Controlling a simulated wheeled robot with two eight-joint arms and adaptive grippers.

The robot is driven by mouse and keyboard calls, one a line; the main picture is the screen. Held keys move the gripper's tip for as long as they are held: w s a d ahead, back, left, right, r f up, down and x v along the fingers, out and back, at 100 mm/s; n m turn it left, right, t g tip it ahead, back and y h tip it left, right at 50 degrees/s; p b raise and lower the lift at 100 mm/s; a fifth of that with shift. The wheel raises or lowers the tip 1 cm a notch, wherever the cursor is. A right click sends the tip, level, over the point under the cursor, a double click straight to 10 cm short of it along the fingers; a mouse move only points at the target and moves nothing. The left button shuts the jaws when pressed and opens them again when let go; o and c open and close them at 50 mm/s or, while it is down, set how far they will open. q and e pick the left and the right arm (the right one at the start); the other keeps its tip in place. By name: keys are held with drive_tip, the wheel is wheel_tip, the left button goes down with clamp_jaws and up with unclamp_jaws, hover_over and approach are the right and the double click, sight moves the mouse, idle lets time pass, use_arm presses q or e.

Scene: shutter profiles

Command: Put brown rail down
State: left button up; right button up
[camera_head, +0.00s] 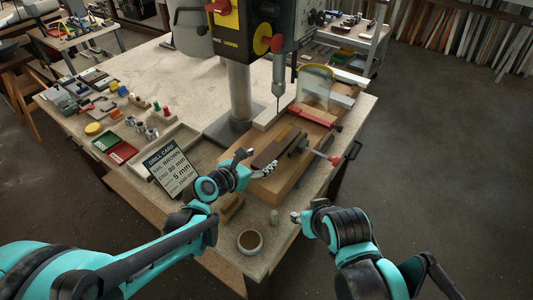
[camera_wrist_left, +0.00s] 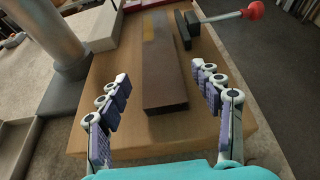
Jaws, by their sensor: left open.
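The brown rail (camera_head: 277,147) lies flat on the wooden block (camera_head: 300,165) below the drill. In the left wrist view the rail (camera_wrist_left: 164,80) runs away from me along the block, with a yellowish patch towards its far part. My left gripper (camera_head: 256,163) is open at the rail's near end. In the left wrist view its fingers (camera_wrist_left: 160,88) stand wide apart, one on each side of the rail, with clear gaps and no contact visible. My right gripper (camera_head: 297,217) is in front of the table's right edge; its fingers are too small to judge.
A dark clamp with a red knob (camera_head: 334,160) sits right of the rail. The drill press column (camera_head: 240,90) stands behind. A drill card (camera_head: 170,168), a cup (camera_head: 250,241) and a tray (camera_head: 150,152) are nearby. Small parts crowd the table's left side.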

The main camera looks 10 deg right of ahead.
use_arm(q)
drive_tip(key=s+a+m+g+y, duration=0.1)
drive_tip(key=s+a+m+y, duration=0.3)
drive_tip(key=s+a+m, duration=0.6)
drive_tip(key=s+a+r+m+g+y+p, duration=0.1)
drive_tip(key=s+a+m+y, duration=0.4)
drive_tip(key=s+a+m, duration=0.5)
drive_tip(key=a+m, duration=0.6)
drive_tip(key=m, duration=0.1)
drive_tip(key=shift+s+a+g+y+p, duration=0.2)
drive_tip(key=shift+a+g+y+p, duration=0.1)
